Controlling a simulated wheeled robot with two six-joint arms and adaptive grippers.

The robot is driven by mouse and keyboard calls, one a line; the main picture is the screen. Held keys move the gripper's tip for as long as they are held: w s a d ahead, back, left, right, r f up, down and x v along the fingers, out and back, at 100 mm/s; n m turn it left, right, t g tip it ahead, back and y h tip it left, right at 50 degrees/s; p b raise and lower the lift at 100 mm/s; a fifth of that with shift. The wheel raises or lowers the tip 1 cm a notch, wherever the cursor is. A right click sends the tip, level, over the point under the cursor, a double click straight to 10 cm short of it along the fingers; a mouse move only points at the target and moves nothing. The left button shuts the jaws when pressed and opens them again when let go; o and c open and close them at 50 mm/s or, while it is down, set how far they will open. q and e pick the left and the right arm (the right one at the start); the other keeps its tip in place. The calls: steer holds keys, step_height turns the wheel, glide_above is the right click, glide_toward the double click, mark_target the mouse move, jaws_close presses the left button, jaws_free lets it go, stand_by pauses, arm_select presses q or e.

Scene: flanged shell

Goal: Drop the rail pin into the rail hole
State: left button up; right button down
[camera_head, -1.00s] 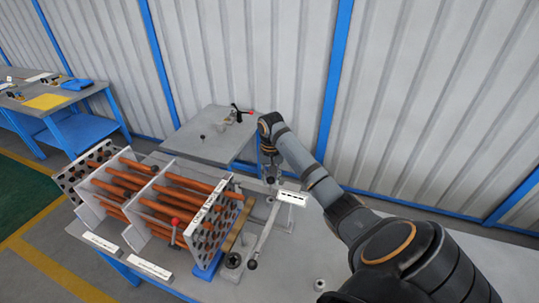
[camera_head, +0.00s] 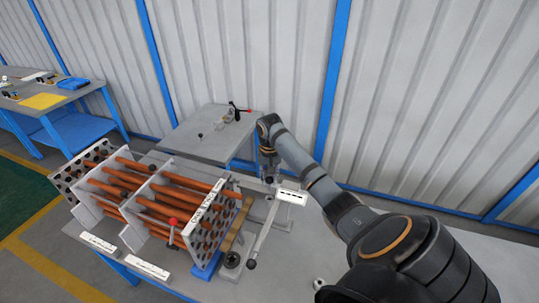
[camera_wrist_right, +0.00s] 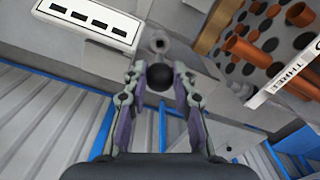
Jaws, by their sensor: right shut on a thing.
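My right gripper (camera_head: 268,176) is over the grey rail (camera_head: 265,232), beside the flanged tube bundle. In the right wrist view, its two fingers (camera_wrist_right: 160,85) are closed around the dark round head of the rail pin (camera_wrist_right: 160,76). The pin's shank is hidden under its head. A round fitting with a dark centre (camera_wrist_right: 158,43), which looks like the rail hole, shows just beyond the fingers. I cannot tell whether the pin's tip touches anything. My left gripper is not in view.
The bundle of orange tubes (camera_head: 150,195) with its perforated plate (camera_head: 212,228) stands left of the rail. A white slotted label block (camera_head: 291,195) sits close right of my gripper. A grey side table (camera_head: 195,145) with small parts stands behind. The bench at right is mostly clear.

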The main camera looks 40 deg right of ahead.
mark_target(269, 189)
steer(key=shift+s+a+f, duration=0.1)
steer(key=shift+f, duration=0.75)
steer(key=shift+f+b, duration=0.35)
steer(key=shift+f, duration=0.2)
steer(key=shift+f+b, duration=0.3)
steer(key=shift+f, duration=0.6)
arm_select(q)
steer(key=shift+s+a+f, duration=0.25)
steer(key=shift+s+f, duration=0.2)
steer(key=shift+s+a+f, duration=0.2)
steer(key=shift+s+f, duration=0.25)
arm_select(e)
steer(key=shift+f, duration=0.7)
steer(key=c, duration=1)
jaws_free()
